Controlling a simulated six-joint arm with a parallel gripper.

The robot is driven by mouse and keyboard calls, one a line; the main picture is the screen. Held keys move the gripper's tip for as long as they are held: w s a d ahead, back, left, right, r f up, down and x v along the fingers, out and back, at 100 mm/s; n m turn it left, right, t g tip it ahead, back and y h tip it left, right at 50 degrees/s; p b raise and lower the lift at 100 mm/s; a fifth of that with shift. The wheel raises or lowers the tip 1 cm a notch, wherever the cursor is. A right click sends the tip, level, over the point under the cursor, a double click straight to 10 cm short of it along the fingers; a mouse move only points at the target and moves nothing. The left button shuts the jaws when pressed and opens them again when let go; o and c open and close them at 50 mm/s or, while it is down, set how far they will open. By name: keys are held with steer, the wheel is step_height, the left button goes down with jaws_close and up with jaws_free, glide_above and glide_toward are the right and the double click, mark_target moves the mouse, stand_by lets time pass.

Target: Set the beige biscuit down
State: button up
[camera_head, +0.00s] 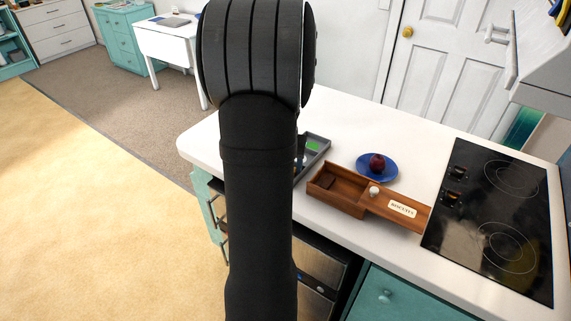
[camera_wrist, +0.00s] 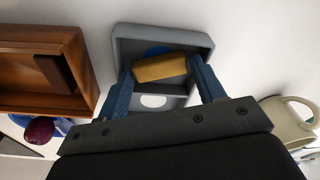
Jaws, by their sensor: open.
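The beige biscuit (camera_wrist: 160,68), a yellowish-tan block, lies between the fingertips of my gripper (camera_wrist: 161,64) in the wrist view. My gripper is open, its blue fingers on either side of the biscuit. The biscuit overlaps the grey tray (camera_wrist: 200,39); a blue round patch partly shows behind it and a white round patch lies nearer the gripper. I cannot tell whether the biscuit fully rests on the tray floor. In the head view my arm hides the biscuit and most of the gripper; part of the grey tray (camera_head: 318,152) shows, with a green patch inside.
A wooden biscuit box (camera_head: 333,199) stands beside the tray, its labelled lid (camera_head: 402,209) slid partly open and a dark brown biscuit (camera_wrist: 54,73) inside. A plum (camera_head: 377,163) sits on a blue plate (camera_head: 363,177). A cream mug (camera_wrist: 285,122) and black hob (camera_head: 490,220) are also near.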

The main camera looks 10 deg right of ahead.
step_height(320, 180, up, 12)
steer(key=s, duration=0.1)
steer(key=shift+s+a, duration=0.15)
steer(key=shift+a, duration=0.15)
steer(key=f, duration=0.7)
steer(key=w+f, duration=0.1)
steer(key=f, duration=0.3)
steer(key=shift+w+d, duration=0.1)
steer(key=shift+d, duration=0.15)
